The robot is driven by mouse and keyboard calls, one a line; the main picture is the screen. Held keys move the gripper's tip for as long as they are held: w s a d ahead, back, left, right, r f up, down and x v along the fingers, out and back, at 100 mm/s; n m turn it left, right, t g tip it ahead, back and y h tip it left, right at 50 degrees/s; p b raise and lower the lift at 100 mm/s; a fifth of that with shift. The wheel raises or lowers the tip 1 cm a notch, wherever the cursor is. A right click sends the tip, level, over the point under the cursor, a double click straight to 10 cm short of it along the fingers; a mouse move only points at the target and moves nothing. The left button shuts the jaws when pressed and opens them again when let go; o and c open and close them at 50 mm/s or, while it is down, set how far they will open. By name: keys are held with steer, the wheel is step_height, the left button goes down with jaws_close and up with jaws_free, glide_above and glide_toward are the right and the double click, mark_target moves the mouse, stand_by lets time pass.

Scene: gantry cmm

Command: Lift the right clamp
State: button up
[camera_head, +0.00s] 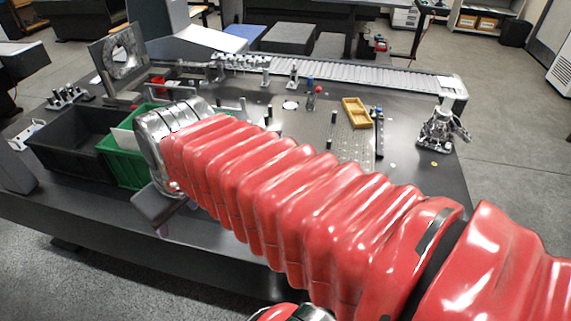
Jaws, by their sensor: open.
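A silver metal device (440,130) that looks like a clamp stands upright at the right end of the dark table (415,180). Nothing touches it. Smaller clamp-like metal pieces (293,75) stand near the back of the table, too small to tell apart. I cannot be sure which one is the right clamp. My gripper (160,207) is at the left front, below my silver wrist and by the green bin, far from the device at the right. It is open, and its fingers are mostly hidden. My red arm covers the front middle of the table.
A black bin (55,150) and a green bin (118,165) stand at the left. A yellow tray (357,112) lies on the table near a perforated plate (345,140). A roller conveyor (370,75) runs along the back. The table is fairly clear left of the silver device.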

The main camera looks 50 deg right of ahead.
steer(key=w+d+f+n+g, duration=0.1)
steer(key=w+d, duration=0.3)
steer(key=d, duration=0.4)
steer(key=w+d+f+y, duration=0.1)
steer(key=w+d, duration=0.2)
steer(key=d, duration=0.5)
steer(key=w+d+f+n+g, duration=0.1)
steer(key=w+d, duration=0.3)
steer(key=d, duration=0.4)
steer(key=s+d+f, duration=0.2)
steer(key=d+f, duration=0.2)
steer(key=d, duration=0.4)
steer(key=s+d+f+n, duration=0.1)
steer(key=s+d+f, duration=0.1)
steer(key=d, duration=0.6)
steer(key=s+d+f+n+t+y, duration=0.1)
steer(key=s+d+f, duration=0.1)
steer(key=d+f, duration=0.3)
steer(key=d, duration=0.3)
steer(key=shift+d+f, duration=0.3)
steer(key=shift+f, duration=0.05)
steer(key=x, duration=1.3)
steer(key=shift+w+f, duration=0.15)
steer(key=shift+f, duration=0.15)
steer(key=shift+c, duration=0.6)
